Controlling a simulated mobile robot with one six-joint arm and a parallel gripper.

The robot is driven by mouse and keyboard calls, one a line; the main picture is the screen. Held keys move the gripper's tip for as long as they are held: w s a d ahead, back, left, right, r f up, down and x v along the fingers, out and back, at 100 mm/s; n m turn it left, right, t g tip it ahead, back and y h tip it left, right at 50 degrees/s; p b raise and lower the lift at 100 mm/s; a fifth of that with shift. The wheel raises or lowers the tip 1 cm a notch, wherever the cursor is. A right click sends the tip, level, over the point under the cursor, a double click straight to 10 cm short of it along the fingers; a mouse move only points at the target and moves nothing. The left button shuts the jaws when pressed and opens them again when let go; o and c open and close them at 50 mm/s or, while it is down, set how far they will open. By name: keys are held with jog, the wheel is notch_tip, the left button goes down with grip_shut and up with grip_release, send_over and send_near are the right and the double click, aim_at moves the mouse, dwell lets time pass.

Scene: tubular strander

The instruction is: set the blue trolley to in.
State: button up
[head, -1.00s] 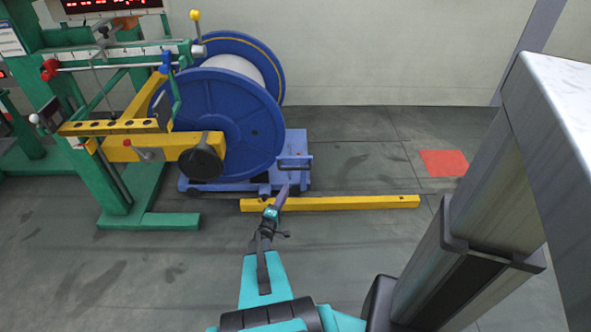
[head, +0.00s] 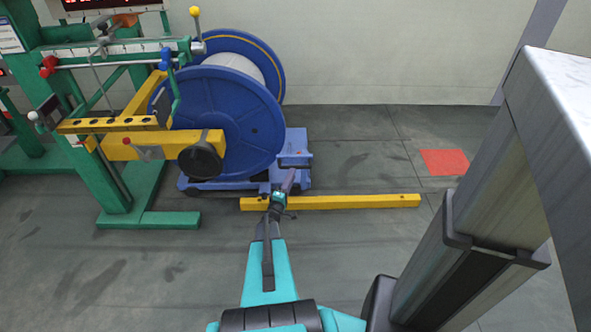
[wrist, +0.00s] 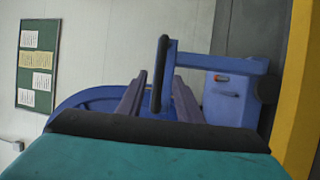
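The blue trolley (head: 299,142) is on the floor beneath a large blue reel (head: 225,125) in the head view. Its handle (head: 295,155), with a dark bar, is on its right end. In the wrist view the dark handle bar (wrist: 160,60) stands in line with the gap between my fingers, against the blue trolley body (wrist: 226,103). My gripper (head: 288,181) is just below the handle in the head view. In the wrist view my gripper (wrist: 158,98) has its two fingers apart, one on each side of the bar. I cannot tell whether they touch it.
A yellow floor beam (head: 350,202) lies right of and in front of the trolley. The green machine frame (head: 115,180) with yellow arms (head: 160,148) stands left. A red floor patch (head: 444,162) is at right, with clear floor around it.

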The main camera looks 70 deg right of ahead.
aim_at(296, 168)
jog(key=shift+s+d+r+b, duration=0.1)
jog(key=shift+d+r+b, duration=0.15)
jog(key=shift+d, duration=1.25)
jog(key=shift+d+r+b, duration=0.1)
jog(key=shift+d+r, duration=0.2)
jog(key=shift+d, duration=1.2)
grip_shut()
